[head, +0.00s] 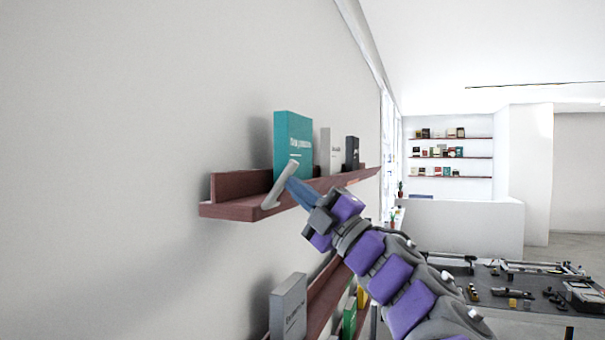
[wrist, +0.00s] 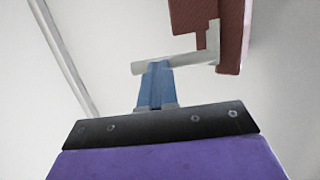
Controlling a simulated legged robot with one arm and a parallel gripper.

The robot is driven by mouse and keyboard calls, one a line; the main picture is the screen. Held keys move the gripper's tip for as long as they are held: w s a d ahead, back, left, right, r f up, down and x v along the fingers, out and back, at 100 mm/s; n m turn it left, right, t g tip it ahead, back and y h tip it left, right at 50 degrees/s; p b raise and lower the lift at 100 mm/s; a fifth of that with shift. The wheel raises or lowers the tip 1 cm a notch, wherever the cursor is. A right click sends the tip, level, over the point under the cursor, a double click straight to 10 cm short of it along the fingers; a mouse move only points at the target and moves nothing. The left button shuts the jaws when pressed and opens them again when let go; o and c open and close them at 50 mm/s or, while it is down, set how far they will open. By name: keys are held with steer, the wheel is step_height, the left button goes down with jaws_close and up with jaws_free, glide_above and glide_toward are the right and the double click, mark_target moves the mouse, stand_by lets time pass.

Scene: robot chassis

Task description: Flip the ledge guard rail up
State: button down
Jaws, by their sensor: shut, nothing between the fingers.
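The dark red ledge (head: 235,208) runs along the wall, and its underside shows at top right in the wrist view (wrist: 232,35). A light grey guard rail bar (head: 281,185) is at the ledge's front edge, slanting up and outward from it. In the wrist view the bar (wrist: 180,62) sticks out leftward from a grey bracket on the ledge. My gripper (head: 291,184) has its blue fingers closed together with nothing between them. The fingertips (wrist: 157,66) are right at the bar from below; whether they touch it I cannot tell.
A teal book (head: 293,145), a white book (head: 330,152) and a black book (head: 352,153) stand on the ledge. A lower ledge (head: 325,297) holds a grey book (head: 288,307) and others. A cluttered dark table (head: 520,290) is at right.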

mark_target(283, 174)
steer(key=shift+w+a+r+n+g+h+p, duration=0.25)
steer(key=shift+a+r+g+h+p, duration=0.4)
steer(key=shift+p, duration=0.7)
steer(key=shift+w+a+r+n+g+h+p, duration=0.25)
steer(key=shift+a+r+g+p, duration=0.2)
steer(key=shift+a+r+p, duration=0.65)
steer(key=shift+d, duration=0.15)
steer(key=shift+r+p, duration=0.1)
steer(key=shift+p, duration=0.2)
